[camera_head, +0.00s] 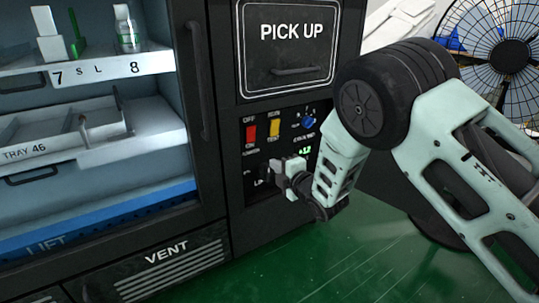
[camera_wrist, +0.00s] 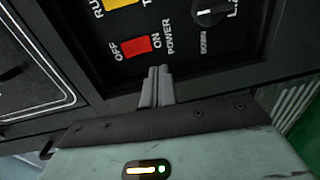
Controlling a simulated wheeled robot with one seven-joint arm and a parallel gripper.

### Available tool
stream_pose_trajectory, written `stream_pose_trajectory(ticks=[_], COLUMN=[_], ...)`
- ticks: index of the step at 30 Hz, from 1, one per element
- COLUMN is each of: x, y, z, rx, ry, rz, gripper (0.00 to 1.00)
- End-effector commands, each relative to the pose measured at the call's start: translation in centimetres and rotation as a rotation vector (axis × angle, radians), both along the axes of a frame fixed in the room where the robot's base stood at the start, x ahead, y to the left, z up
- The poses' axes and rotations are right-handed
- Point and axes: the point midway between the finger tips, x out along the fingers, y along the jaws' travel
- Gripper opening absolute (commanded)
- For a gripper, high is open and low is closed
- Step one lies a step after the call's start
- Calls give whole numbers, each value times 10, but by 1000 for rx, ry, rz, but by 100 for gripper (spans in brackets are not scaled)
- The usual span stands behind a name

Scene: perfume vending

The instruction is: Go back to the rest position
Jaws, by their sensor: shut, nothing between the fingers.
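My gripper (camera_head: 284,172) is at the lower part of the vending machine's control panel (camera_head: 286,140), in front of it. In the wrist view its two grey fingers (camera_wrist: 157,75) are together with nothing between them. Their tips show just below the red power switch (camera_wrist: 136,46); whether they touch the panel I cannot tell. In the head view the red switch (camera_head: 250,133) and the yellow switch (camera_head: 274,128) show above my gripper, and a blue knob (camera_head: 309,121) is to their right. Part of the lower panel is hidden behind my gripper.
The pick-up door (camera_head: 288,72) is above the panel. The glass-fronted cabinet at left holds shelves, a white tray (camera_head: 90,135) and a blue lift (camera_head: 100,218). A black fan (camera_head: 500,50) stands at right. Green floor (camera_head: 340,262) is open at the lower middle.

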Motion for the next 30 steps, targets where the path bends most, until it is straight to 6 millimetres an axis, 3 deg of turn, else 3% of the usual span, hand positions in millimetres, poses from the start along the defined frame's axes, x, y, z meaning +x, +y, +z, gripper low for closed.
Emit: stream_pose_trajectory(ticks=[6,17,22,26,30], x=[-12,-12,-22,-54,-115], y=[-8,-8,-14,-22,-29], z=[-2,-1,13,29,45], rx=[0,5,87,211,324], ry=[0,8,192,490,829], rz=[0,-4,-78,-191,-326], gripper=[0,0,0,0,0])
